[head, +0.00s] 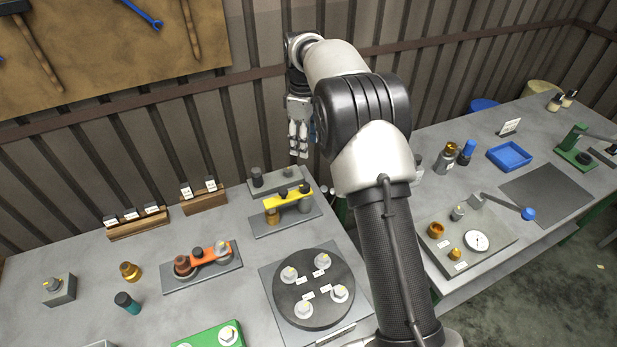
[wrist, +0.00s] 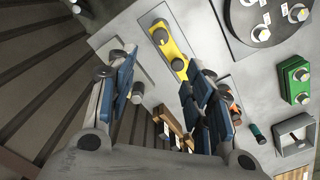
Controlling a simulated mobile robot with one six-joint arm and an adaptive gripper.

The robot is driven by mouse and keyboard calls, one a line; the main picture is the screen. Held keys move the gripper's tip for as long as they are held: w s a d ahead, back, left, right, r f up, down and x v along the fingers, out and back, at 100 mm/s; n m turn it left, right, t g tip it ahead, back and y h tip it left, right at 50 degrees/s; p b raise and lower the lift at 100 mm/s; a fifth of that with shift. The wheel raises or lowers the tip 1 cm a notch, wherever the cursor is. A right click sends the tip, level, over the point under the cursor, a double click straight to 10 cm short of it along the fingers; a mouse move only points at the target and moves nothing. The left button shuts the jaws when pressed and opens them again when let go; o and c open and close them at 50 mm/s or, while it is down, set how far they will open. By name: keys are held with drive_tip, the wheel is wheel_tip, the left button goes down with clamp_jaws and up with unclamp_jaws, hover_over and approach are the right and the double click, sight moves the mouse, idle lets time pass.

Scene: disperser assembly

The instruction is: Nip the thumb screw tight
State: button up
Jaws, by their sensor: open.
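My gripper (head: 298,140) is open and empty, hanging in the air near the wall behind the bench's back edge. In the wrist view its two fingers (wrist: 163,85) stand wide apart, with nothing between the pads. A yellow link (head: 288,199) with dark round knobs sits on a grey plate (head: 262,228); it also shows in the wrist view (wrist: 169,52). Behind it, a grey fixture plate (head: 273,184) carries small dark posts. Which of these small dark parts is the thumb screw, I cannot tell. A finger partly hides the fixture in the wrist view.
An orange link assembly (head: 209,256), a round black plate (head: 314,288) with several hex parts, and a green block (head: 208,338) stand on the bench. Labelled wooden racks (head: 137,221) line its back. My arm hides part of the gap to the right bench.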

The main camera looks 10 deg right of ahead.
sight(304, 185)
wheel_tip(304, 185, down, 17)
drive_tip(key=b, duration=0.3)
drive_tip(key=shift+r, duration=0.1)
drive_tip(key=shift+c, duration=0.4)
drive_tip(key=c, duration=1)
